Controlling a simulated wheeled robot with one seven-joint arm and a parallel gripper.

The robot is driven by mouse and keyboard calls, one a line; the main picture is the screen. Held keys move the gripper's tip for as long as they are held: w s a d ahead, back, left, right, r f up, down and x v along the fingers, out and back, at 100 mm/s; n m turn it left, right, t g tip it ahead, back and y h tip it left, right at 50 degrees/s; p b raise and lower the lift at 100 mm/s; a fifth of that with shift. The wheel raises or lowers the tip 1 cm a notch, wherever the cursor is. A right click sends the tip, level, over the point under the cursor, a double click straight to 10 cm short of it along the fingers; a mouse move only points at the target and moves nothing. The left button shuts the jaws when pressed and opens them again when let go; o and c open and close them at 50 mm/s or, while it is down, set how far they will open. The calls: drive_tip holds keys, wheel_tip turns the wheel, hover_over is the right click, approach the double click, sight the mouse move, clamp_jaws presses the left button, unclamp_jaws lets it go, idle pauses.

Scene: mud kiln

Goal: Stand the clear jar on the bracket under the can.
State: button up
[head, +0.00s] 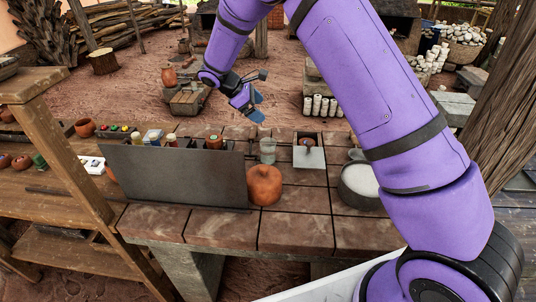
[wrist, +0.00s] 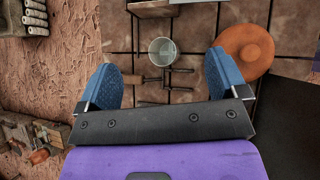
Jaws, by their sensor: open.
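The clear jar (head: 267,150) stands upright on the tiled bench, behind the round orange-brown pot. In the wrist view the jar (wrist: 163,51) shows from above, beyond and between my fingertips. My gripper (head: 247,104) is open and empty, with blue fingers, above the back of the bench; it also shows in the wrist view (wrist: 162,64). Dark rods (wrist: 166,77) lie beside the jar in the wrist view and may be the bracket; I cannot tell for certain. I cannot clearly pick out the can; the grey panel hides part of the bench behind it.
An upright grey panel (head: 185,176) stands on the left of the bench. The orange-brown pot (head: 264,185) is in front of the jar. A grey box-like stand (head: 308,156) and a pan of white material (head: 359,186) are to the right. The front tiles are clear.

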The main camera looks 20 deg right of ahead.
sight(268, 144)
drive_tip(key=w+a+f+n+h, duration=0.1)
drive_tip(key=a+f+n, duration=0.1)
drive_tip(key=f, duration=0.4)
drive_tip(key=w+a+f+n+h, duration=0.1)
drive_tip(key=w+a+f, duration=0.1)
drive_tip(key=f, duration=0.4)
drive_tip(key=shift+t, duration=0.3)
drive_tip(key=x, duration=1.1)
drive_tip(key=shift+r, duration=0.1)
drive_tip(key=c, duration=1.2)
drive_tip(key=w+d+r+n+t+y, duration=0.1)
drive_tip(key=d+r+n+t, duration=0.25)
drive_tip(key=r, duration=0.45)
drive_tip(key=d+r+n+t, duration=0.2)
drive_tip(key=d+r+n, duration=0.15)
drive_tip(key=r, duration=0.45)
drive_tip(key=s+r+n+t+y, duration=0.1)
drive_tip(key=s+n+y, duration=0.1)
drive_tip(key=s+r+n+t+y, duration=0.1)
drive_tip(key=r+n+t+y, duration=0.1)
drive_tip(key=n, duration=0.1)
drive_tip(key=s+a+r+n+t+y, duration=0.1)
drive_tip(key=s+r+n+y, duration=0.1)
drive_tip(key=n, duration=0.1)
drive_tip(key=shift+s+r+t, duration=0.2)
drive_tip(key=shift+s+t, duration=0.1)
drive_tip(key=shift+t, duration=0.05)
